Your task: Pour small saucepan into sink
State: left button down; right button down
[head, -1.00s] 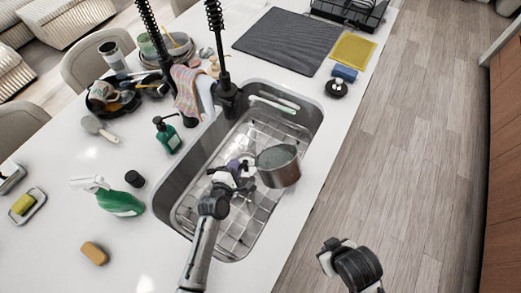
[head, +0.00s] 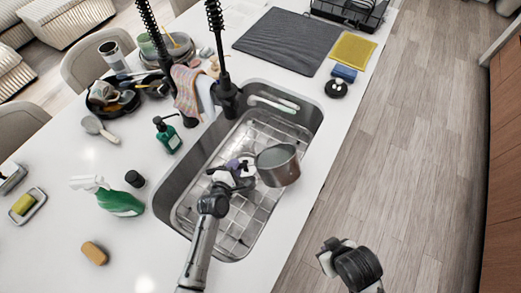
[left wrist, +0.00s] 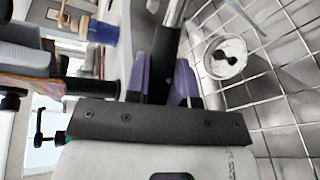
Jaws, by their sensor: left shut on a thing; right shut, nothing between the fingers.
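The small grey metal saucepan (head: 281,172) is held over the right side of the sink (head: 222,245), near its edge, in the head view. Its open top faces up, and its contents are hard to make out. My left gripper (head: 240,167) is shut on the saucepan's handle, to the left of the pan body. In the left wrist view the purple fingers (left wrist: 165,82) close around the handle (left wrist: 174,14), and the pan body is out of sight. My right gripper (head: 333,250) is shut and empty, beyond the counter's right edge, low in the picture.
A wire rack (head: 255,135) covers the sink floor. A black faucet (head: 227,95) stands behind the sink. A green soap bottle (head: 167,135) and a green spray bottle (head: 120,203) stand left of it.

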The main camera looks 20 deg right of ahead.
pick_arm(q)
jog(key=shift+w+f+n+g, duration=0.25)
jog(key=shift+f+n+g, duration=0.25)
dwell(2.2)
jog(key=shift+f+n+g, duration=0.4)
jog(key=shift+f+g, duration=0.2)
jog(key=shift+f, duration=0.15)
dwell(1.4)
